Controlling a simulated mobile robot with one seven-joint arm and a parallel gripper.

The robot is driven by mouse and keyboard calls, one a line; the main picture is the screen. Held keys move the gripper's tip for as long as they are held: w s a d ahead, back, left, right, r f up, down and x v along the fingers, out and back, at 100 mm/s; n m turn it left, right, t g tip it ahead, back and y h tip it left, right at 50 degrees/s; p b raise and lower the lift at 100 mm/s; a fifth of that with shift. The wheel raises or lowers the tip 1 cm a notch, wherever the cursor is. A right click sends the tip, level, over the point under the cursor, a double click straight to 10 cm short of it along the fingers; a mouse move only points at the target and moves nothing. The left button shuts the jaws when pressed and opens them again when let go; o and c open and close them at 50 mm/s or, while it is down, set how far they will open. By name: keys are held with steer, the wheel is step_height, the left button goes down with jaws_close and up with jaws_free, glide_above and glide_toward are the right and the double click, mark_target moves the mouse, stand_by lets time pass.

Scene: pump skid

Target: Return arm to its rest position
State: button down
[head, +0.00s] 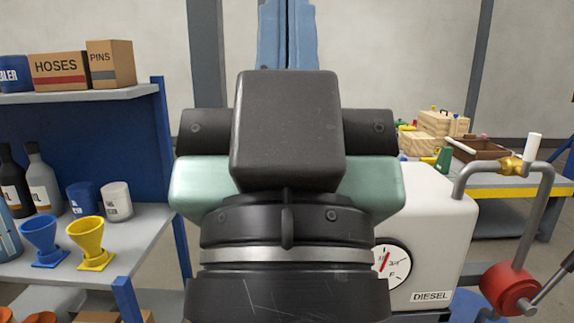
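My arm fills the middle of the head view, with black links and pale green covers close to the camera. My gripper and its fingertips do not show, so I cannot see whether they are open or hold anything. The arm hides part of the white diesel tank (440,235), which stands behind it to the right. The tank's round gauge (392,264) has a red needle and is partly covered by the arm.
Left, a blue-framed shelf (115,262) holds bottles, cans, a blue funnel (42,241) and a yellow funnel (90,242), with boxes above. Right, a grey pipe (545,215) with a brass valve (513,166) and a red fitting (510,289) stands before a yellow-edged bench (512,192).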

step_height(320, 180, up, 28)
steer(key=p, duration=2.5)
steer(key=shift+f, duration=0.15)
